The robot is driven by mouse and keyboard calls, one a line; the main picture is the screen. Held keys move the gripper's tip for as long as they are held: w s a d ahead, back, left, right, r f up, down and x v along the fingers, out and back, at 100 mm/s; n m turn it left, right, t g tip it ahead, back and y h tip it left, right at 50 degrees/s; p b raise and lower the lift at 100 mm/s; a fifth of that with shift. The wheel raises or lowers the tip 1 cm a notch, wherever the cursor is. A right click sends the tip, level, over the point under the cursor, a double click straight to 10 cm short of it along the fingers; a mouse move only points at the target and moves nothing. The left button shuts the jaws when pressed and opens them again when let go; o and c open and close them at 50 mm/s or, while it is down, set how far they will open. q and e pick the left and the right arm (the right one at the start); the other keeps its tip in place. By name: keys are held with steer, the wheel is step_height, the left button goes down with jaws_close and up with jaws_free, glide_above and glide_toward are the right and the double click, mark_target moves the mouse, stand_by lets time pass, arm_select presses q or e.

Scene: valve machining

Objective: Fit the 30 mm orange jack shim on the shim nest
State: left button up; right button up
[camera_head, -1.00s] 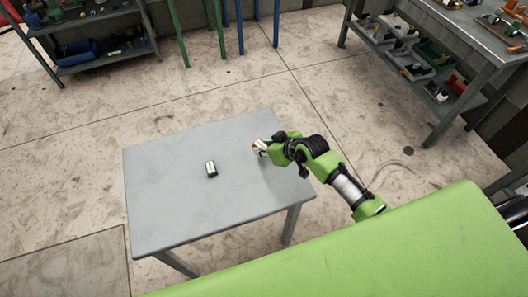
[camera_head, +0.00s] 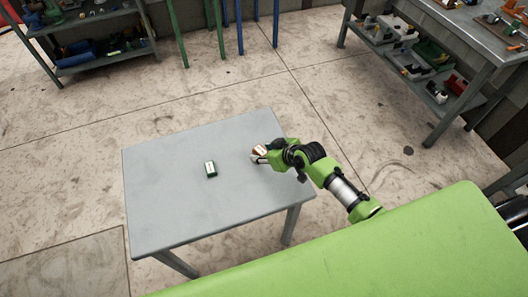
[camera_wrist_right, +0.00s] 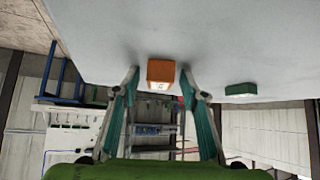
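The orange shim (camera_head: 260,151) with a pale label on top is at the right part of the grey table. It also shows in the right wrist view (camera_wrist_right: 160,72), between the tips of my right gripper (camera_wrist_right: 159,76). The fingers stand apart with a gap on each side of it, so the gripper is open around the shim. In the head view this gripper (camera_head: 265,156) is low over the table. A green block (camera_head: 211,169) with a white label lies to the left; the wrist view shows it at right (camera_wrist_right: 241,89). I cannot make out the shim nest. My left gripper is not in view.
The grey table (camera_head: 165,205) is otherwise bare. A workbench (camera_head: 450,35) with parts and bins stands at the upper right, and a shelf (camera_head: 100,45) with parts at the upper left. Open floor lies between them.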

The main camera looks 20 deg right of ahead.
steer(key=shift+r, duration=0.2)
steer(key=v, duration=1.2)
steer(key=shift+p, duration=0.4)
